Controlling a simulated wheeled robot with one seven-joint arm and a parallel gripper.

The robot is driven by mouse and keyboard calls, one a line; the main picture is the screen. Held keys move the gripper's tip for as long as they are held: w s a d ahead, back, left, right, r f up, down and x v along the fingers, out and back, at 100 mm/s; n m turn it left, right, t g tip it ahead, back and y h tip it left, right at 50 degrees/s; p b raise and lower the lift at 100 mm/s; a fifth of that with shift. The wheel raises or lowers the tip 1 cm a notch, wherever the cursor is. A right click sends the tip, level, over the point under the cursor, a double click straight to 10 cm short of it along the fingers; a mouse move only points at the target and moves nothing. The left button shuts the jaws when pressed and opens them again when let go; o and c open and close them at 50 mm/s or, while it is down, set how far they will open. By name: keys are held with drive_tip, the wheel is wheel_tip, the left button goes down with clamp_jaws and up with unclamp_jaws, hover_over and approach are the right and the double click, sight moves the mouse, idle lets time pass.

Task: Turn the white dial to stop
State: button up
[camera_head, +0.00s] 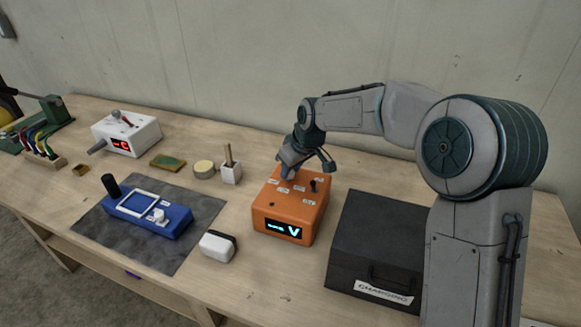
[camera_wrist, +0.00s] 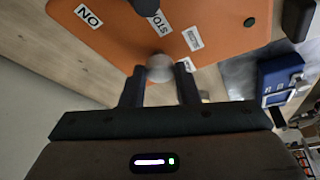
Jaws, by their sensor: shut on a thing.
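An orange box (camera_head: 262,212) with a lit display on its front stands on the workbench. My gripper (camera_head: 287,172) reaches down onto the box's top, near its back left. In the wrist view my gripper (camera_wrist: 159,84) has its two fingers on either side of the white dial (camera_wrist: 160,67), shut on it. An "ON" label (camera_wrist: 89,17) lies to the left of the dial, a partly covered "STO…" label (camera_wrist: 160,24) just above it and a third label (camera_wrist: 193,39) to its right. The dial's pointing mark cannot be made out.
A black case (camera_head: 375,240) labelled "CHARGING" stands right of the orange box. A white-and-black block (camera_head: 218,246) and a blue device (camera_head: 140,215) on a dark mat (camera_head: 160,256) are to its left. A white box (camera_head: 126,133) stands further back left.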

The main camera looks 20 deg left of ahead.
drive_tip(key=shift+n, duration=0.4)
drive_tip(key=o, duration=1)
drive_tip(key=v, duration=0.4)
drive_tip(key=b+v, duration=0.1)
drive_tip(key=v, duration=0.8)
drive_tip(key=shift+w+d+r+b, duration=0.15)
drive_tip(key=shift+d+r+b, duration=0.05)
drive_tip(key=shift+r+b, duration=0.2)
